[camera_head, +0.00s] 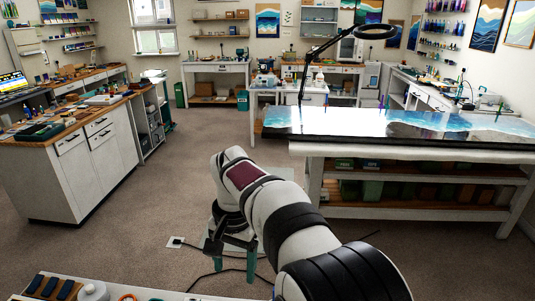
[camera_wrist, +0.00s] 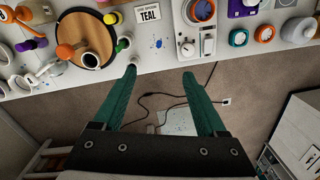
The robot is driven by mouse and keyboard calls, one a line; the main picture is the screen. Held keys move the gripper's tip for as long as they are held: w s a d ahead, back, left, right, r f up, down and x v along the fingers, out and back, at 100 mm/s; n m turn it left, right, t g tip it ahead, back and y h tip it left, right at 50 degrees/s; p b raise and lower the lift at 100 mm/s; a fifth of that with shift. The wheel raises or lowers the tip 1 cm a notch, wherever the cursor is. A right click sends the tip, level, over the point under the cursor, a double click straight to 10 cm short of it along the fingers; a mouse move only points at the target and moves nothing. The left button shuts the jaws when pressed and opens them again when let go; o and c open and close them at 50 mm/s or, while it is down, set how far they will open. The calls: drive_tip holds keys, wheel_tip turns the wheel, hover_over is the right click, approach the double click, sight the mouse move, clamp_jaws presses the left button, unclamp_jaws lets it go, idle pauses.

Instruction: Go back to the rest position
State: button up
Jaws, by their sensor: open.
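My gripper (camera_wrist: 160,73) shows in the wrist view with its two teal fingers spread apart and nothing between them. Floor and dark cables show through the gap. The fingertips lie close to the edge of a white worktop (camera_wrist: 160,52) in that picture. In the head view my white arm reaches forward over the carpet, and my gripper (camera_head: 233,255) hangs below its end. No object is in the jaws.
A resin-covered table (camera_head: 400,124) stands at right, a white cabinet (camera_head: 85,175) at left. Cables cross the open floor.

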drive_tip(key=s+d+r, duration=0.3)
drive_tip(key=s+d, duration=0.3)
drive_tip(key=d, duration=0.2)
drive_tip(key=s+d+f+m, duration=0.1)
drive_tip(key=s+d, duration=0.2)
drive_tip(key=s, duration=0.3)
drive_tip(key=s+d+f, duration=0.2)
drive_tip(key=s+d, duration=0.1)
drive_tip(key=s, duration=0.4)
drive_tip(key=s+d+f+m+y, duration=0.1)
drive_tip(key=s+d, duration=0.1)
drive_tip(key=s, duration=0.5)
drive_tip(key=shift+s+d+f+m, duration=0.2)
drive_tip(key=shift+d+f+m, duration=0.1)
drive_tip(key=shift+d+f, duration=0.1)
